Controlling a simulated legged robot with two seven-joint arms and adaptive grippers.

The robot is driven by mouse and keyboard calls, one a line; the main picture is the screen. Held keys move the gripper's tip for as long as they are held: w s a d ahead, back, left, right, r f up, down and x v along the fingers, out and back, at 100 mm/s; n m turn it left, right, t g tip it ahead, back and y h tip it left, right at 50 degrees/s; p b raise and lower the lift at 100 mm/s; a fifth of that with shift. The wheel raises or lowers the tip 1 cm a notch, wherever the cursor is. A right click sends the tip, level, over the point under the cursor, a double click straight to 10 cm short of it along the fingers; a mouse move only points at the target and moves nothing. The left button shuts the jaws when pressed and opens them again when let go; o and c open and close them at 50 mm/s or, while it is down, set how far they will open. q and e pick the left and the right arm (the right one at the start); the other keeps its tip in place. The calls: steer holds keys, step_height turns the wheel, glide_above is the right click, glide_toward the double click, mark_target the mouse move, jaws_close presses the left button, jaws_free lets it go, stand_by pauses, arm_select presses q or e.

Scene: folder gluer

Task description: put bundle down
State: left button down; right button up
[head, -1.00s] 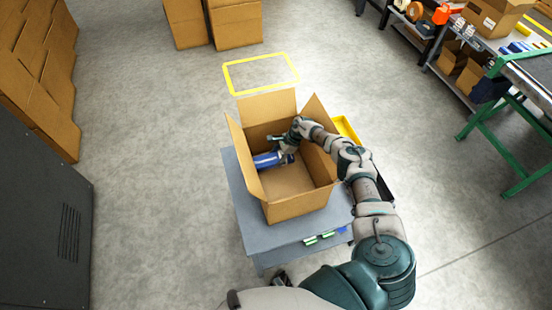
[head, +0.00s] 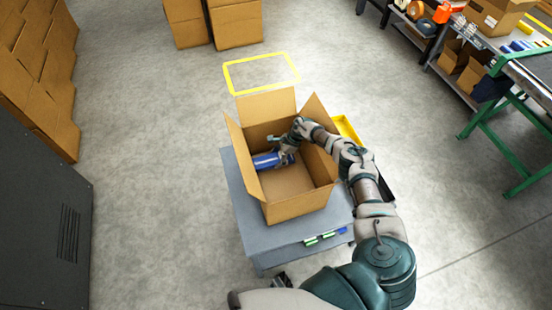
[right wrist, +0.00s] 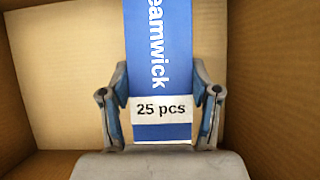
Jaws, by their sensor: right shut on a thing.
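The bundle (head: 268,161) is a blue pack inside an open cardboard box (head: 298,205). In the right wrist view the bundle (right wrist: 160,55) is blue with white lettering and a white band reading "25 pcs". My right gripper (head: 284,155) reaches into the box from the right and is shut on the bundle's near end, a finger on each side. The bundle lies along the left part of the box inside; I cannot tell whether it touches the floor. My left gripper is not in view.
The box stands with flaps up on a grey cart (head: 240,205). A yellow tray (head: 346,130) is behind the box to the right. A yellow floor outline (head: 262,90) lies beyond. A dark cabinet (head: 40,235) is at left, a green-framed conveyor (head: 530,80) at right.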

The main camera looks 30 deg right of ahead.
steer(key=shift+f, duration=0.1)
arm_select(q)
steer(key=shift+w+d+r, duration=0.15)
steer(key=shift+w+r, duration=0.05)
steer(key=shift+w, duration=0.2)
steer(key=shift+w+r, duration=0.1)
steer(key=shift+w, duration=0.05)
arm_select(e)
steer(key=shift+a, duration=0.15)
steer(key=o, duration=1.3)
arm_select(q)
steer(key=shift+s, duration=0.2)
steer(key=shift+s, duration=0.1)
